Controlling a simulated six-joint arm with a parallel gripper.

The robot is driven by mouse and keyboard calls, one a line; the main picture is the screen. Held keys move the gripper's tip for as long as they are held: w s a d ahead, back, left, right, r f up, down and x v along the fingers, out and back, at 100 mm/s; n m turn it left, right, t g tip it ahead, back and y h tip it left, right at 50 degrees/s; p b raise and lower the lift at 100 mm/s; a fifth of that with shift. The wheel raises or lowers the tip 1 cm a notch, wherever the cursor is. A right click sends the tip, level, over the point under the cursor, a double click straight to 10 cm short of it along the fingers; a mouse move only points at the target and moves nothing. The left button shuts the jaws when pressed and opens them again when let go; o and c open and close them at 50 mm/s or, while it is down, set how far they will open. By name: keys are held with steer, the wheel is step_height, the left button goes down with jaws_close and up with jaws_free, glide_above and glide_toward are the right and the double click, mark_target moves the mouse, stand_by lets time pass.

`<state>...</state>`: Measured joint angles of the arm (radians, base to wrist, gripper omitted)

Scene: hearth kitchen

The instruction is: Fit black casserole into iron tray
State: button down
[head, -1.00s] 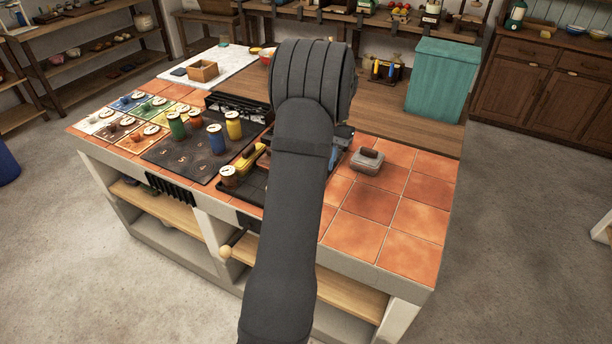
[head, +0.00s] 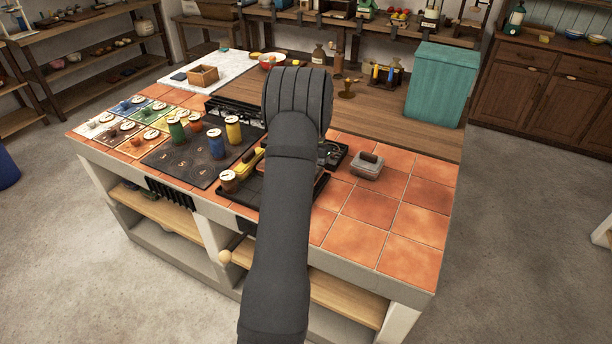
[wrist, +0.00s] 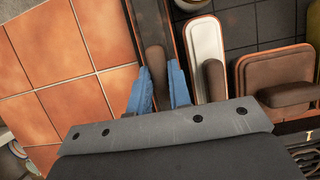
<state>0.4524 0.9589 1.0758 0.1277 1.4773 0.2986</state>
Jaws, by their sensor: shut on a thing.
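In the wrist view my gripper (wrist: 160,90) has its blue fingers closed on the brown handle of the black casserole (wrist: 145,22). The casserole's dark, narrow body runs along the edge of the orange tiles. Whether it rests on anything below is not clear. The iron tray (head: 258,190) shows in the head view as a dark area left of my arm; my arm hides much of it. The gripper itself is hidden behind my arm in the head view.
A white-lidded dish (wrist: 205,45) and a brown-lidded dish (wrist: 285,72) stand beside the casserole. A yellow dish (head: 248,162) and several jars (head: 216,143) stand left of my arm. A grey casserole (head: 367,166) sits on the tiles (head: 385,210), which are clear in front.

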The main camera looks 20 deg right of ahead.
steer(key=shift+f, duration=0.1)
steer(key=c, duration=1.3)
jaws_free()
steer(key=v, duration=1.2)
steer(key=x, duration=1.1)
steer(key=shift+s+a+f, duration=0.15)
steer(key=shift+s+f, duration=0.05)
steer(key=shift+f, duration=0.1)
steer(key=shift+r, duration=1.9)
